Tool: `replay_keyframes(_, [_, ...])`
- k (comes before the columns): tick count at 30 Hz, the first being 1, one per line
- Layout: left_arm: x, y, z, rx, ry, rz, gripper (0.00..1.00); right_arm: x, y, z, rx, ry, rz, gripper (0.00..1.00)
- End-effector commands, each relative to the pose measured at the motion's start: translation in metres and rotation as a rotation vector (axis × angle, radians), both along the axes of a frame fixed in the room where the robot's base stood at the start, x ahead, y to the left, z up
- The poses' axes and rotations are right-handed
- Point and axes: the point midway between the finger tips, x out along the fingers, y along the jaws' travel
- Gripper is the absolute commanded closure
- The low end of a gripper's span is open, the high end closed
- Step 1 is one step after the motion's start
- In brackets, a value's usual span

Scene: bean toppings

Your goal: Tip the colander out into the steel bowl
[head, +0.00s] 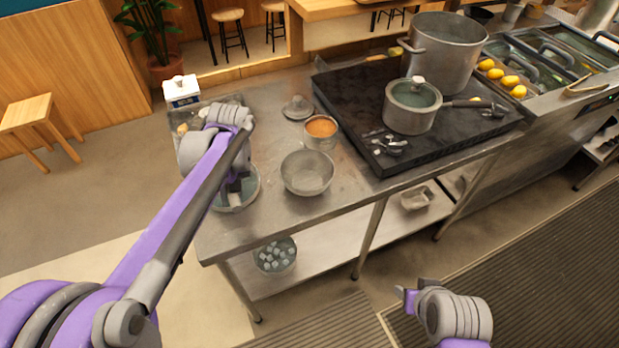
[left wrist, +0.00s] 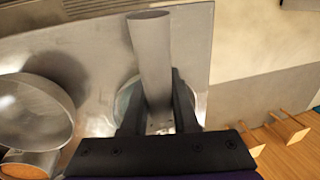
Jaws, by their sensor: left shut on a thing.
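The steel bowl (head: 308,173) stands near the table's front edge, looking empty, and also shows at the left of the left wrist view (left wrist: 38,108). My left gripper (head: 235,196) is to the left of it, low over a round teal-grey vessel (head: 254,193). In the left wrist view the gripper (left wrist: 157,118) is shut on a grey tube-like handle (left wrist: 152,50). The round vessel lies partly hidden behind the fingers. I cannot tell for sure whether this vessel is the colander or whether the handle belongs to it. My right gripper (head: 405,297) is out over the floor, its jaws unclear.
A pot of orange food (head: 321,128) and a lid (head: 297,107) stand behind the bowl. A carton (head: 181,91) is at the back left. The black hob (head: 350,90) carries a lidded pan (head: 411,112) and a large pot (head: 441,55). The front right tabletop is clear.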

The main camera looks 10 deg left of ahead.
Motion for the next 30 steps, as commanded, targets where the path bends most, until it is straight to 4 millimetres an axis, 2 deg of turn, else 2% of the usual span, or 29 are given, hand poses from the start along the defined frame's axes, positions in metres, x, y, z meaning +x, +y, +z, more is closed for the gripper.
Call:
replay_keyframes(5, [0.001,0.000,0.011,0.000,-0.001,0.000,1.00,0.003,0.000,0.009,0.000,-0.005,0.000,0.50])
replay_keyframes(16, [0.001,0.000,0.049,0.000,-0.002,0.001,1.00,0.012,0.000,0.036,0.000,-0.023,0.000,0.50])
replay_keyframes(30, [0.000,-0.002,0.050,0.000,0.000,0.000,1.00,0.012,0.000,0.037,0.000,-0.023,0.000,0.50])
